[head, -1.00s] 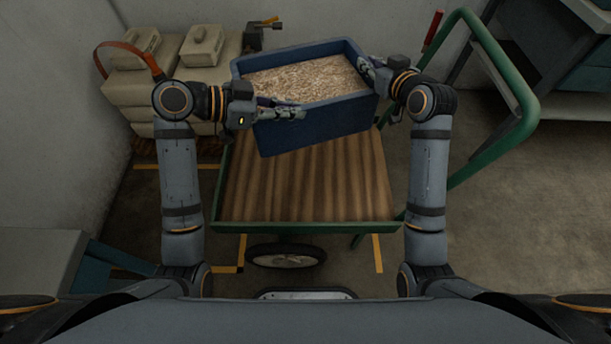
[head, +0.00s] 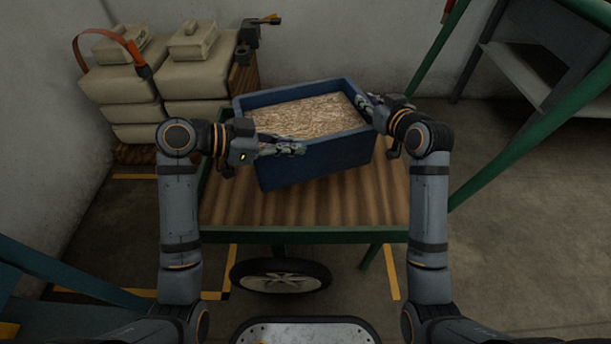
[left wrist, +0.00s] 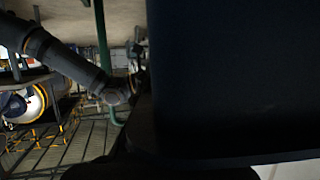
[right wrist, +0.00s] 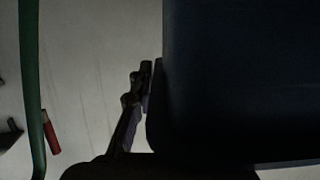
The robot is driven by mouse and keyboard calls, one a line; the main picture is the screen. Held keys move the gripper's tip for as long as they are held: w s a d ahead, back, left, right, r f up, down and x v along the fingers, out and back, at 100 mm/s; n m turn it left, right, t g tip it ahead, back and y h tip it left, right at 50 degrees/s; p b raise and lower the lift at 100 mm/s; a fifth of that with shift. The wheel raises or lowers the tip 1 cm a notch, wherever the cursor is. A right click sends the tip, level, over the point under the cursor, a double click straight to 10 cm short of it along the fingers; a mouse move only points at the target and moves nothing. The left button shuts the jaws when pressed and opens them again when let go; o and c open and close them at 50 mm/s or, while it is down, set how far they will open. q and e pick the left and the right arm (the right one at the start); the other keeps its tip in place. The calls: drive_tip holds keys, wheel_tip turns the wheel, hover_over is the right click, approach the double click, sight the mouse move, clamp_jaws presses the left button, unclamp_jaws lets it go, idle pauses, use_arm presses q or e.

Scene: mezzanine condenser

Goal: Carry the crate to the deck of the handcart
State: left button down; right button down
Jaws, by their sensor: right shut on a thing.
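The blue crate (head: 318,162), filled with pale shavings, is over the wooden deck of the handcart (head: 300,214) in the head view. It sits askew to the deck edges. I cannot tell whether its base touches the boards. My left gripper (head: 300,148) is at the rim of its near wall and appears closed on it. My right gripper (head: 372,102) is shut on the rim at its right side. The dark crate wall fills much of the left wrist view (left wrist: 230,75) and the right wrist view (right wrist: 240,75), hiding part of the fingers.
The cart's green handle (head: 520,140) rises at the right, near my right arm. A grey shelf unit (head: 530,75) is at the back right. Deck boards are bare in front of the crate.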

sight(294, 176)
use_arm(q)
drive_tip(key=shift+f+b, duration=0.3)
drive_tip(key=shift+f, duration=0.2)
use_arm(e)
drive_tip(key=shift+f, duration=0.45)
use_arm(q)
drive_tip(key=shift+f, duration=0.1)
